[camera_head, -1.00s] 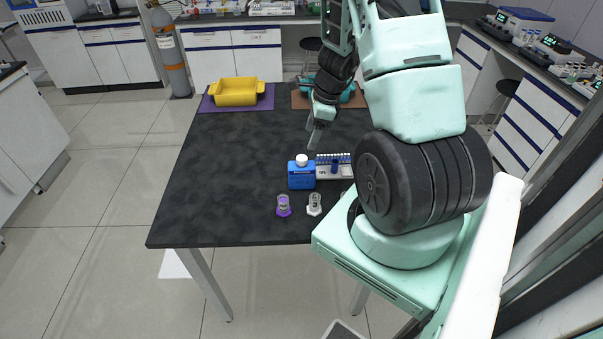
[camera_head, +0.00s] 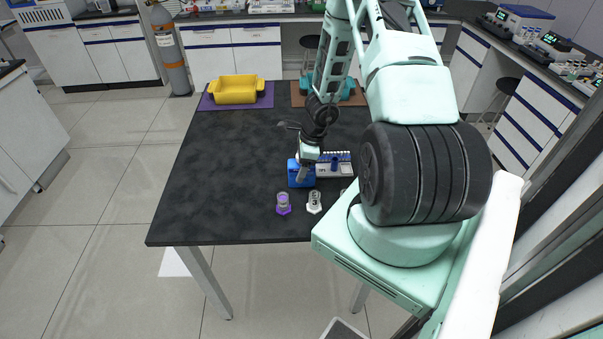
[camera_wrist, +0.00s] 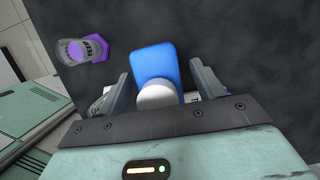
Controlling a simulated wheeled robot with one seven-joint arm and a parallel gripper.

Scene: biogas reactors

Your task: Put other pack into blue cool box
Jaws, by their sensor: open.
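A blue pack (camera_head: 293,181) with a white cap (camera_wrist: 158,97) stands near the front of the dark table. My gripper (camera_head: 304,170) is above it, pointing down. In the wrist view the pack lies between the two spread fingers of my gripper (camera_wrist: 160,70), with the cap close to the palm. The fingers look apart from the pack's sides. A teal-blue box (camera_head: 349,92) sits on a brown mat at the back right of the table, partly hidden by my arm. I cannot see inside it.
A yellow box (camera_head: 237,89) stands on a purple mat (camera_head: 207,103) at the back left. A rack of small vials (camera_head: 335,165) stands close to the right of the pack. A purple-based piece (camera_head: 283,204) and a pale-based piece (camera_head: 314,202) stand in front.

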